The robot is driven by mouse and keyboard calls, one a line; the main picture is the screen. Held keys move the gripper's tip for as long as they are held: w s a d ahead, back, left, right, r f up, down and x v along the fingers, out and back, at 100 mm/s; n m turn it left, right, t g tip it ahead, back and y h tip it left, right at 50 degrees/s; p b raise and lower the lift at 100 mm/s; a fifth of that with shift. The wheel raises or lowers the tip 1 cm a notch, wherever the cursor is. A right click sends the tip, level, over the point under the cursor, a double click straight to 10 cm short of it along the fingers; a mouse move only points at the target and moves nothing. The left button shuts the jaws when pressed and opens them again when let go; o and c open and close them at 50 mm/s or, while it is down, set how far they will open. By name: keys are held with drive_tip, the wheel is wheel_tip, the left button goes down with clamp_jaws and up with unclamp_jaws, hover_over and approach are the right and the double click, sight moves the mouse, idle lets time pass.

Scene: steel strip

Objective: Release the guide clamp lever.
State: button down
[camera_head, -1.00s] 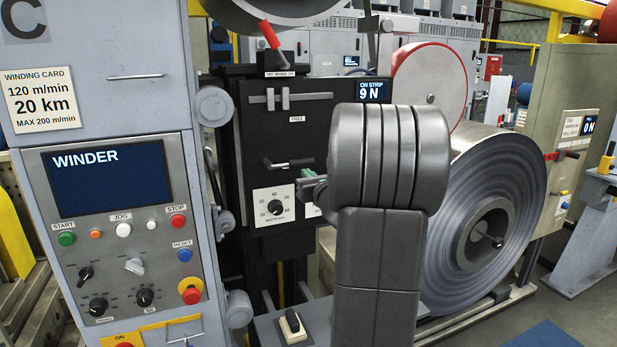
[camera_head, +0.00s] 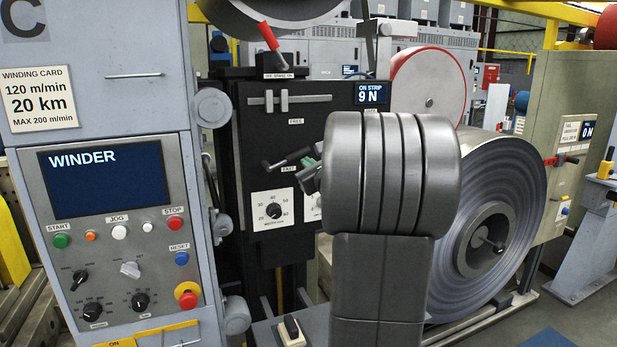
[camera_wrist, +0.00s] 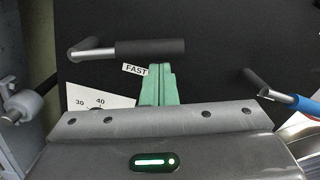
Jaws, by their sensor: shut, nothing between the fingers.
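The guide clamp lever (camera_head: 290,158) is a dark handle on the black panel, between a FREE label above it and a FAST label below it. Its right end is tilted up. In the wrist view its dark grip (camera_wrist: 150,48) lies across the top of my fingers. My gripper (camera_head: 309,165) has green fingers, shut and empty, at the lever's right end. My arm hides part of the panel on the right.
A winder console (camera_head: 105,175) with buttons and knobs stands on the left. A dial (camera_head: 273,211) sits below the lever, and a red-handled lever (camera_head: 268,37) above. A display (camera_head: 371,93) reads 9 N. A big steel coil (camera_head: 500,215) stands behind my arm.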

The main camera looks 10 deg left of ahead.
sight(301, 150)
drive_tip(key=r+n, duration=0.1)
drive_tip(key=r+n+b, duration=0.1)
drive_tip(key=a+r+n, duration=0.1)
drive_tip(key=shift+s+n, duration=0.3)
drive_tip(key=shift+n, duration=0.1)
drive_tip(key=shift+s+a+r+n+g+b, duration=0.1)
drive_tip(key=shift+s+a+r+n+b, duration=0.15)
drive_tip(key=shift+r+n, duration=0.4)
drive_tip(key=shift+s+a+r+n+g+b, duration=0.15)
drive_tip(key=shift+a+r+n, duration=0.15)
drive_tip(key=shift+n, duration=0.5)
drive_tip(key=shift+s+a+r+n+g+b, duration=0.15)
drive_tip(key=shift+a+r+n+b, duration=0.1)
drive_tip(key=shift+r+n, duration=0.4)
drive_tip(key=shift+f, duration=0.1)
drive_tip(key=shift+f, duration=0.15)
